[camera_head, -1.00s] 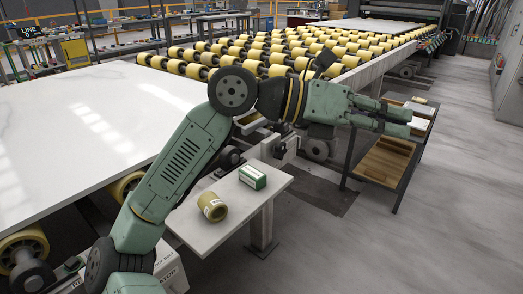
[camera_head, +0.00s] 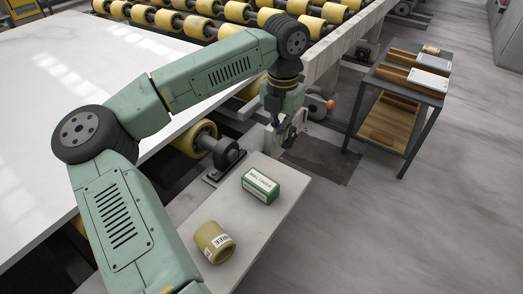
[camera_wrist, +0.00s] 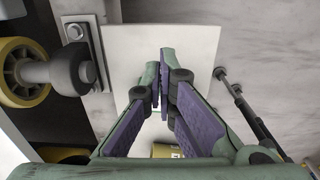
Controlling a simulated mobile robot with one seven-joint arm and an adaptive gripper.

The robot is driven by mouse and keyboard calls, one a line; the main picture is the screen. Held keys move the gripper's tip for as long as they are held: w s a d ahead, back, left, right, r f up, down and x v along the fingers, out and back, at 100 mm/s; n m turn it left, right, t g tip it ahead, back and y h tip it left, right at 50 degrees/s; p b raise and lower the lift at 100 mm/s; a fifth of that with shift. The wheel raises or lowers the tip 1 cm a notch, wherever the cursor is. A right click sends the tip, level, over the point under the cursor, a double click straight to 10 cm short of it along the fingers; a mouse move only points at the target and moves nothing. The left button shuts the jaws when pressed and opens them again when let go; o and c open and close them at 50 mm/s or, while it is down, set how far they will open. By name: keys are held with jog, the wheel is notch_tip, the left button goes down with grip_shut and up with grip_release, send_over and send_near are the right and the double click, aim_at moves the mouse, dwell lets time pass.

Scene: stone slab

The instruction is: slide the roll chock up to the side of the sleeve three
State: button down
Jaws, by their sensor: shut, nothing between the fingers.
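The roll chock appears to be the green block with a white label (camera_head: 260,186) on the small pale table. The sleeve three is the short yellow-tan roll with a white label (camera_head: 214,242), lying on its side nearer the camera, apart from the block. My gripper (camera_head: 289,138) points down near the table's far end, beyond the block and apart from it. In the wrist view my gripper (camera_wrist: 161,85) has its fingers together and empty. A bit of yellow with a label (camera_wrist: 166,151), seemingly the sleeve, shows low between the fingers. The green block is not clearly visible there.
The small table (camera_head: 262,236) has clear surface right of both objects. A yellow roller on a bracket (camera_head: 200,139) sits close at its left. The large white slab (camera_head: 70,85) lies left, and a shelf cart (camera_head: 400,95) stands at the right.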

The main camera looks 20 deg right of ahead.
aim_at(246, 204)
notch_tip(246, 204, down, 10)
jog(key=shift+s+r+p, duration=0.1)
jog(key=shift+p, duration=1.15)
jog(key=shift+s+a+p, duration=0.55)
jog(key=shift+s+a, duration=0.25)
jog(key=shift+a, duration=0.35)
jog(key=shift+s+a, duration=0.3)
jog(key=shift+a, duration=0.1)
jog(key=shift+a, duration=0.1)
jog(key=s+a+b, duration=0.4)
jog(key=a, duration=0.1)
jog(key=s+a+b, duration=0.2)
jog(key=a, duration=0.1)
jog(key=shift+s+f, duration=0.15)
jog(key=shift+f, duration=0.15)
jog(key=shift+s+a+r+b, duration=0.25)
jog(key=shift+s+a+b, duration=0.05)
